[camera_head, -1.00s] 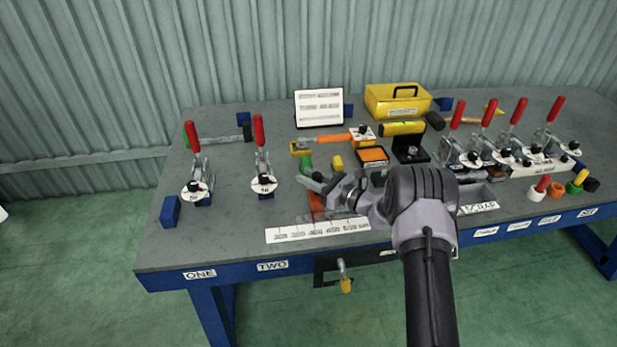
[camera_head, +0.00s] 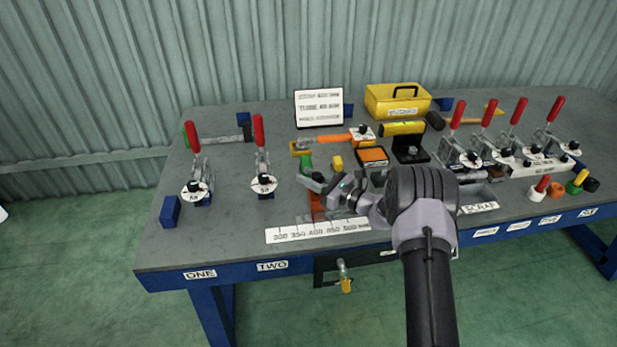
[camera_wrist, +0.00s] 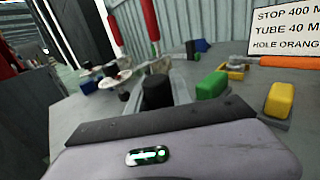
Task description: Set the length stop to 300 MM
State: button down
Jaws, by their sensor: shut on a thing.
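The length stop (camera_head: 316,202) shows as a small orange-red block behind the white scale strip (camera_head: 290,234), which is marked from 300 to 500. It stands near the 400 mark, partly covered by my gripper. My gripper (camera_head: 322,190) is low over the stop and shut on it; the fingertips and the grip itself are largely hidden. In the wrist view a black knob (camera_wrist: 157,92) stands just beyond the dark edge of my gripper. A white card (camera_wrist: 290,30) there reads STOP 400, TUBE 40 and HOLE ORANGE, partly cut off.
Two red-handled clamps (camera_head: 260,160) stand to the left and several more on the right. Green (camera_head: 307,165) and yellow (camera_head: 337,162) blocks are close behind my gripper. A yellow toolbox (camera_head: 397,101) sits at the back.

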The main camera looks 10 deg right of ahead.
jog(key=a, duration=0.3)
jog(key=shift+a, duration=0.3)
jog(key=c, duration=1.1)
grip_release()
jog(key=shift+c, duration=0.2)
jog(key=shift+d, duration=0.15)
jog(key=p+v, duration=0.4)
jog(key=v, duration=1.3)
jog(key=shift+s+d+p, duration=0.1)
jog(key=shift+s+p, duration=0.05)
jog(key=shift+p, duration=0.2)
jog(key=shift+r, duration=0.1)
